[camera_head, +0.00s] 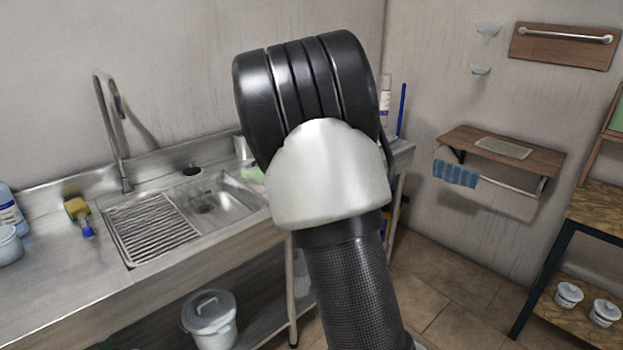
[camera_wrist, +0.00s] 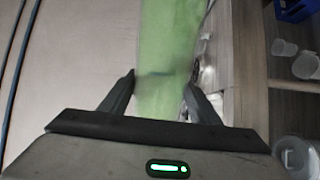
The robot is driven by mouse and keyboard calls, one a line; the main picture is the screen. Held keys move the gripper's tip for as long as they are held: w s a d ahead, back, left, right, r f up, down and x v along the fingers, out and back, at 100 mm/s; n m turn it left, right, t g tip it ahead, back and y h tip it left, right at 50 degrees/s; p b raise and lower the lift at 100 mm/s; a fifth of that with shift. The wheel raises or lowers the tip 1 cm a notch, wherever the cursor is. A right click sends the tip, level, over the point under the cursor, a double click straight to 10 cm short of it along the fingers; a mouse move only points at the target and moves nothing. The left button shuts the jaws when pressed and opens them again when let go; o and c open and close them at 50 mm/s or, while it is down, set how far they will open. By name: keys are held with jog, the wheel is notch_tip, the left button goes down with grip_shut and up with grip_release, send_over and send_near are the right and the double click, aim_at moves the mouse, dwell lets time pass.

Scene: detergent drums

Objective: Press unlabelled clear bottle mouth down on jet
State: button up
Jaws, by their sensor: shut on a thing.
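In the wrist view my gripper (camera_wrist: 160,84) is shut on a pale green, blurred thing (camera_wrist: 170,40) that runs up between the fingers and past the top edge. I cannot tell for sure that it is the clear bottle, and its ends are out of view. In the head view my arm hides the gripper; a bit of pale green (camera_head: 251,174) shows beside the arm at the sink's right. A round dark fitting (camera_head: 192,170) sits on the counter behind the sink (camera_head: 222,192); I cannot tell whether it is the jet.
A tall tap (camera_head: 112,130) stands behind the ribbed drainer (camera_head: 152,228). A labelled bottle (camera_head: 9,212) and a yellow-and-blue brush or sponge (camera_head: 77,210) are at left. A lidded bucket (camera_head: 210,318) is below. The wrist view shows clear cups (camera_wrist: 305,66) and a blue crate (camera_wrist: 292,10).

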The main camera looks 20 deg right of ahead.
jog(key=shift+w+n, duration=0.1)
jog(key=shift+n, duration=0.2)
jog(key=n, duration=0.3)
jog(key=shift+a, duration=0.1)
jog(key=n, duration=0.5)
jog(key=shift+n, duration=0.4)
